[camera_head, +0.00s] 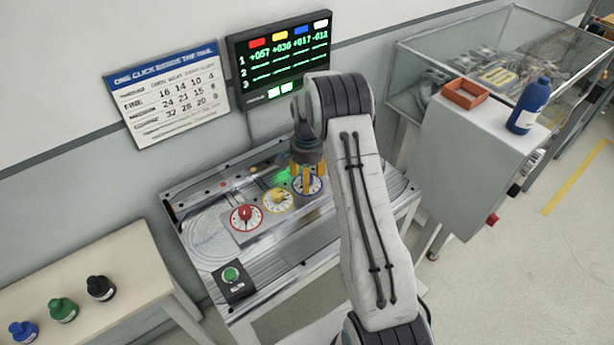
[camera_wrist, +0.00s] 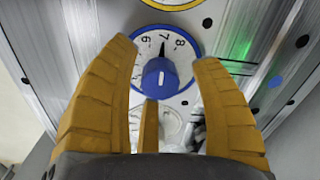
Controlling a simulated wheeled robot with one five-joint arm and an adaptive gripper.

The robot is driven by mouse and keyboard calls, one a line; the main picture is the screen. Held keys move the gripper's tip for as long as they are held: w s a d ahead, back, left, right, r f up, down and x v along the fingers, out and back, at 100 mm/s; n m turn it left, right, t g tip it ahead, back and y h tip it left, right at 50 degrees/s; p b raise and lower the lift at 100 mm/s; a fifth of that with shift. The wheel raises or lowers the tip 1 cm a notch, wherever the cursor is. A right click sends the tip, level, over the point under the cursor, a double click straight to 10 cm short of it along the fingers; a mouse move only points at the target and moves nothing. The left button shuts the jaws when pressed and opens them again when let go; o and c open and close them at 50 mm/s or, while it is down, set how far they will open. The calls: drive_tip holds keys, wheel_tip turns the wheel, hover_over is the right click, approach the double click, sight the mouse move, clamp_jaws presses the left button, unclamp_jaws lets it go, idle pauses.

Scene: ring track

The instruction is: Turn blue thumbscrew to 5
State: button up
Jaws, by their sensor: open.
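The blue thumbscrew (camera_wrist: 160,80) is a round blue knob on a white dial ringed in blue. The dial shows 6, 7 and 8 on its upper part, and a dark pointer mark stands close to the 7. My gripper (camera_wrist: 168,62) is open, with its yellow fingers on the left and right of the dial and a third finger below. I see no clear contact with the knob. In the head view my gripper (camera_head: 304,180) is over the blue dial (camera_head: 316,188) and partly hides it.
Red (camera_head: 246,217) and yellow (camera_head: 278,199) dials sit left of the blue one on the metal panel. A green button (camera_head: 231,274) is at the panel's front left. A screen (camera_head: 280,58) and a printed chart (camera_head: 168,92) are on the wall behind.

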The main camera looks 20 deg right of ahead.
drive_tip(key=shift+c, duration=0.3)
clamp_jaws()
idle(0.3)
drive_tip(key=shift+f, duration=0.1)
drive_tip(key=shift+f+n+b, duration=0.1)
drive_tip(key=shift+n+b, duration=0.6)
drive_tip(key=n+b, duration=0.2)
drive_tip(key=n, duration=0.1)
drive_tip(key=shift+s, duration=0.1)
drive_tip(key=n+b, duration=0.1)
drive_tip(key=n, duration=0.3)
drive_tip(key=shift+n+b, duration=0.6)
drive_tip(key=shift+n, duration=0.9)
drive_tip(key=shift+s+n, duration=0.1)
drive_tip(key=shift+n, duration=0.2)
